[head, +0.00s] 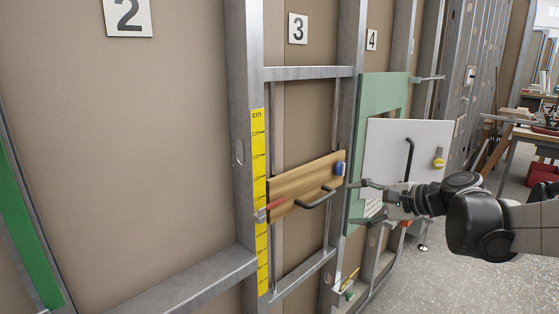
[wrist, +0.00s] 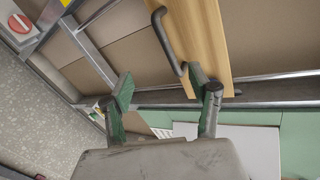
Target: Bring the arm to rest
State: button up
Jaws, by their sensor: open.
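My gripper (head: 366,200) is open and empty in the head view, just right of the wooden board. In the wrist view my gripper (wrist: 168,85) shows two green-padded fingers spread wide, with nothing held between them. My arm reaches in from the right edge of the head view. The wooden board (head: 288,184) is fixed across the metal studs and carries a black handle (head: 316,199). In the wrist view the wooden board (wrist: 205,40) and the black handle (wrist: 165,40) lie beyond the fingertips. I cannot tell how wide the gap is.
A green panel (head: 376,92) and a white panel (head: 385,135) with a black handle stand behind my gripper. A yellow measuring strip (head: 262,240) runs down a stud. Metal rails (head: 190,285) cross the wall. A workbench (head: 530,128) is at far right. Open floor (head: 460,265) lies below my arm.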

jog(key=s+f+n+h, duration=0.2)
jog(key=s+n+h, duration=0.1)
jog(key=s, duration=0.5)
jog(key=s+f+n+g+h, duration=0.1)
jog(key=s+f+n+h, duration=0.2)
jog(key=s, duration=0.6)
jog(key=s+f+n+g+h+p, duration=0.1)
jog(key=s+f+n+h, duration=0.1)
jog(key=s+n, duration=0.4)
jog(key=s+h, duration=0.1)
jog(key=s, duration=0.2)
jog(key=shift+d+f, duration=0.3)
jog(key=shift+d, duration=0.1)
jog(key=shift+s, duration=0.1)
